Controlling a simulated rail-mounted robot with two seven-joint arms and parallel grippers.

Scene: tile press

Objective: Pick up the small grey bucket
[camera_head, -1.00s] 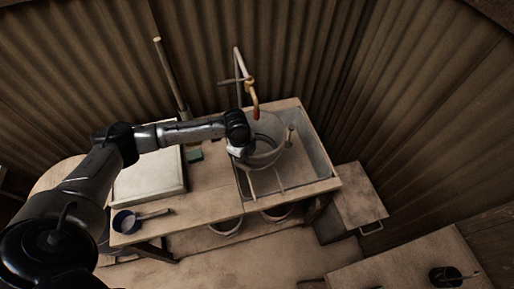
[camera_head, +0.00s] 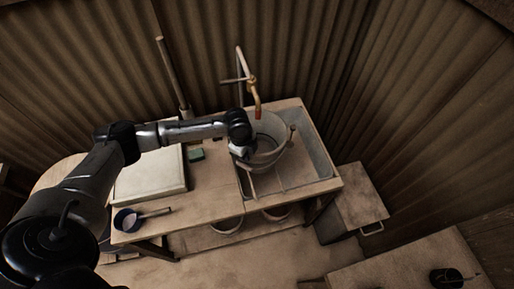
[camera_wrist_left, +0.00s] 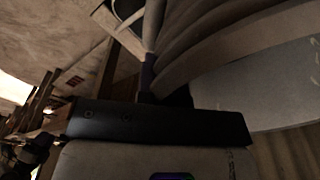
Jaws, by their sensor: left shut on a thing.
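The grey bucket (camera_head: 274,130) stands at the sink, below the tap, with its open top facing up. My left gripper (camera_head: 246,160) is at the left side of its rim and is shut on it. In the left wrist view, the dark finger (camera_wrist_left: 155,122) lies against the curved grey wall of the bucket (camera_wrist_left: 225,50). The exact contact is partly hidden by the gripper. My right gripper is not in view.
The copper tap (camera_head: 254,90) hangs close above the bucket. Pots (camera_head: 227,226) stand below.

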